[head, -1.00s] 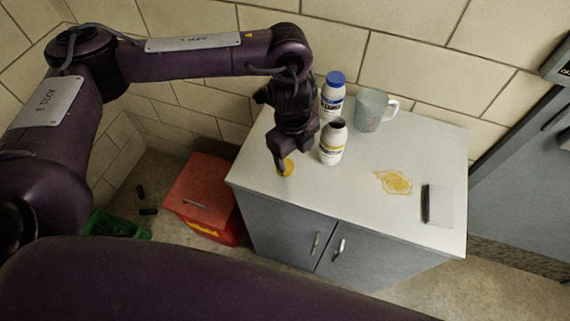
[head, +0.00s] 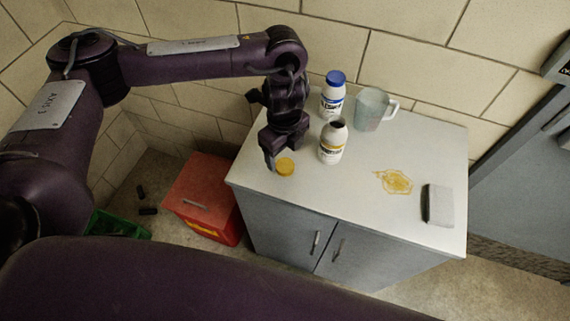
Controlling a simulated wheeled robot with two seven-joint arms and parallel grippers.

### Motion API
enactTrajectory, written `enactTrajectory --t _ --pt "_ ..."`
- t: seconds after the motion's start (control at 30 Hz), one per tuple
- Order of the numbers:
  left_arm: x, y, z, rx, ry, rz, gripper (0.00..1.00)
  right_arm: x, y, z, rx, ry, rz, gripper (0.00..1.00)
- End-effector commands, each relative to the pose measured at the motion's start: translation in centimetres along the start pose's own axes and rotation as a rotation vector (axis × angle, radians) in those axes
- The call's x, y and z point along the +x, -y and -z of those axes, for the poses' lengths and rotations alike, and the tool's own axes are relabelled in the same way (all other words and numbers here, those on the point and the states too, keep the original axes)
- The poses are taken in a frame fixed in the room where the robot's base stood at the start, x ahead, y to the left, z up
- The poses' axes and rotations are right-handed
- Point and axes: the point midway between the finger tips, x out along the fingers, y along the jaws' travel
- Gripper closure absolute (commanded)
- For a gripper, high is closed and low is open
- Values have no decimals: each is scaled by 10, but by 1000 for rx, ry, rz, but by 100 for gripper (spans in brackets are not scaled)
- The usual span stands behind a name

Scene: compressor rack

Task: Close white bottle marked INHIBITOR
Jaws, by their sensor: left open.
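An open white bottle (head: 332,146) with a yellow-banded label stands upright on the cabinet top (head: 350,195); its dark mouth shows and its label is too small to read. A yellow cap (head: 285,167) lies on the cabinet top to its left, near the front left edge. My left gripper (head: 274,164) is open beside the cap, on its left and partly behind it; I cannot tell whether they touch. A second white bottle (head: 332,101) with a blue cap stands behind the open one. My right gripper does not show.
A translucent jug (head: 371,109) stands behind and right of the bottles. A yellow spill (head: 394,182) and a grey-white block (head: 438,204) lie to the right. A red box (head: 203,190) and green crate (head: 112,226) sit on the floor at left.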

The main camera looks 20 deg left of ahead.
Motion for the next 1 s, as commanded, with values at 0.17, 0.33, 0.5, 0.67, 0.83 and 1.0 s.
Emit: enactTrajectory --t 0.17,0.33,0.5,0.67,0.83,1.0 --pt "8 0 0 -2 -3 -4 30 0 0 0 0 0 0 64" --pt "31 2 0 -2 -4 -5 30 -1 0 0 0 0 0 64" --pt "49 3 -1 -2 -1 -3 30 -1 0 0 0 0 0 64" --pt "52 3 -1 0 0 -1 30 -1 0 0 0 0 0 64" --pt "52 3 -1 0 0 -1 30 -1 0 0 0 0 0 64" --pt "52 3 -1 0 0 -1 43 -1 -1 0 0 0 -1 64"
